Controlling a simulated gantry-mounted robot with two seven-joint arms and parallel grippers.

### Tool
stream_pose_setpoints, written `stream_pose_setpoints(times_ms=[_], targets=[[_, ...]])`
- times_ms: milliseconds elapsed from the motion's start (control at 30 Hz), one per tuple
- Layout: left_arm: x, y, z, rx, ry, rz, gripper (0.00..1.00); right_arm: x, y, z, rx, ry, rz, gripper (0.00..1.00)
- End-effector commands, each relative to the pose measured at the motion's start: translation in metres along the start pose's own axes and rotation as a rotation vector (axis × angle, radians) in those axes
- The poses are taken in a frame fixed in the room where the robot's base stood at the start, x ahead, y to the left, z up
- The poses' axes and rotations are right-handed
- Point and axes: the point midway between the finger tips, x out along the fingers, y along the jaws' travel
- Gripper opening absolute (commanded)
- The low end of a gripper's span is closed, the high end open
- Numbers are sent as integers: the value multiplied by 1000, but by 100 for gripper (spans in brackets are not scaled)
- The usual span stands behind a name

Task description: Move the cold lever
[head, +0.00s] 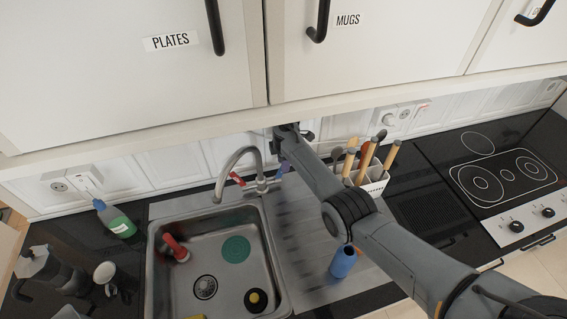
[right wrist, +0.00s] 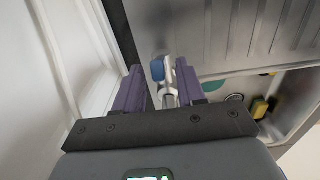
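The cold lever (right wrist: 158,69) is the blue-capped handle of the sink tap. In the right wrist view it shows between the purple fingertips of my right gripper (right wrist: 159,78), with a gap to either side. The right gripper is open and also shows in the head view (head: 283,167), at the right side of the chrome tap (head: 233,160), where it hides the cold lever. The red hot lever (head: 237,179) is on the tap's left side. My left gripper is not in view.
The steel sink (head: 158,262) holds a red-headed tool (head: 176,248) and a green round piece (head: 236,249). Cupboards (head: 368,40) overhang the counter.

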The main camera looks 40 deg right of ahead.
Motion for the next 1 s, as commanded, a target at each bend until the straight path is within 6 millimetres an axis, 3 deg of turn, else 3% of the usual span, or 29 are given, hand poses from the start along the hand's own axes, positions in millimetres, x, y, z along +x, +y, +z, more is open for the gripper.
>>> stream_pose_setpoints(times_ms=[367, 633, 1000], targets=[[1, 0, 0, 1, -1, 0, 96, 4, 0, 0, 0, 0, 0, 39], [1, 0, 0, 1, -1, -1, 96, 4, 0, 0, 0, 0, 0, 0], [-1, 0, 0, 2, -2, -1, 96, 3, 0, 0, 0, 0, 3, 0]])
